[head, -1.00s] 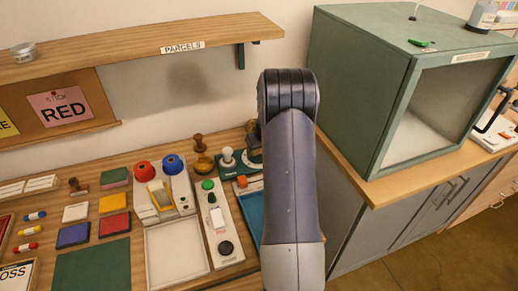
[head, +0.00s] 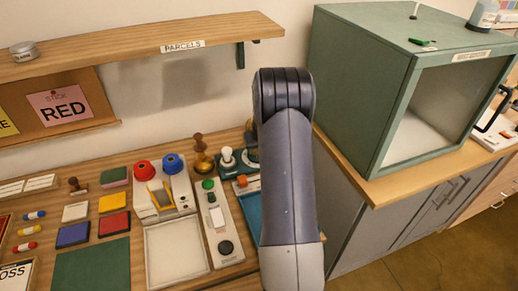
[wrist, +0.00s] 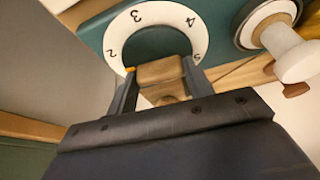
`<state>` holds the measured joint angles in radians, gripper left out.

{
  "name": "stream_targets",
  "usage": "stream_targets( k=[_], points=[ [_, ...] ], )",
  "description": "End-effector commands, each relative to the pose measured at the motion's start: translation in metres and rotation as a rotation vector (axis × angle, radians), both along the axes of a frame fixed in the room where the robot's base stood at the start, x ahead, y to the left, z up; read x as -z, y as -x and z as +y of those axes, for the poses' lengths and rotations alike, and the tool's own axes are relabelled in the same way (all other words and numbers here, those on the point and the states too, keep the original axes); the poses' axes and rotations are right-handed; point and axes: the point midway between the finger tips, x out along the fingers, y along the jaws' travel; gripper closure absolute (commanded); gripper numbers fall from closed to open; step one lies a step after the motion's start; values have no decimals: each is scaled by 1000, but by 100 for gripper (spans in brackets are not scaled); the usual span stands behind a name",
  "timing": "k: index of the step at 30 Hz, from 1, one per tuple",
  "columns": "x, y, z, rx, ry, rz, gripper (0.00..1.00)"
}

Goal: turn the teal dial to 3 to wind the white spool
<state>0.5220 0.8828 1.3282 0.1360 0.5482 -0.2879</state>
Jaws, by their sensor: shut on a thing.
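The teal dial (wrist: 156,45) shows in the wrist view as a dark teal disc inside a white ring, with 2, 3, 4 and 5 readable. A small orange mark sits at the ring's lower left, beside my left finger. My gripper (wrist: 160,82) is at the dial's near edge, its fingers closed around a tan grip piece there. What looks like the white spool (wrist: 287,48) stands right of the dial; a white knob also shows in the head view (head: 227,157) on a teal base. In the head view my arm hides my gripper and most of the dial.
A long pale panel (head: 216,222) with green and black knobs lies in front. A green cabinet (head: 360,90) is right of my arm, and a wooden shelf (head: 130,45) hangs above.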

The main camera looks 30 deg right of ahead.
Motion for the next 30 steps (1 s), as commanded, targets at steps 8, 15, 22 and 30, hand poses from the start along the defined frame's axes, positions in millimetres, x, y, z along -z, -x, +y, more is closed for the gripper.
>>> stream_targets(
  k=[8,15,22,30],
  points=[
    [2,-2,2,226,3,-2,74],
    [4,-2,3,434,4,-2,74],
    [5,-4,3,651,3,-3,74],
    [3,-5,4,910,3,-1,74]
  ],
)
